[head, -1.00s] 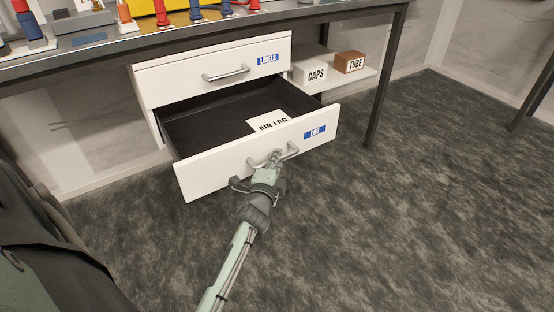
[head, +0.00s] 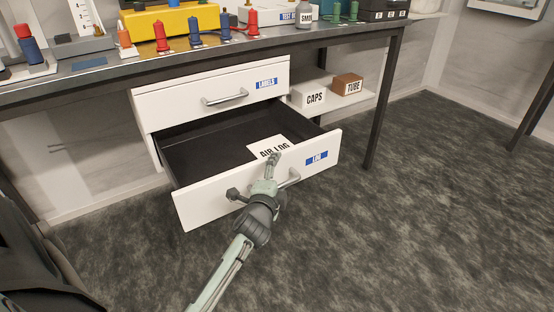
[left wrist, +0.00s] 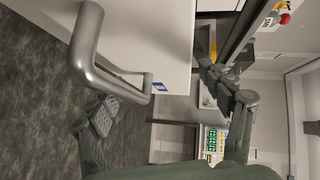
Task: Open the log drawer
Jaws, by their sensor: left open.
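The log drawer (head: 200,207) is the lower white drawer with a blue LOG label. It stands pulled well out, and its dark inside shows a white AIR LOG sheet or book (head: 262,146). Its grey bar handle (head: 292,178) is on the front, partly covered by my left gripper in the head view. My left gripper (head: 262,186) is open at the drawer front, close to the handle. In the left wrist view the handle (left wrist: 88,50) shows large at upper left, with the spread fingers (left wrist: 155,100) near it and nothing gripped. My right gripper is not in view.
The LABELS drawer (head: 165,105) above is shut. The bench top (head: 290,40) carries coloured bottles and a yellow case. CAPS (head: 314,98) and TUBE (head: 347,84) boxes sit on a shelf right of the drawers. A bench leg (head: 383,110) stands beyond. The floor in front is clear.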

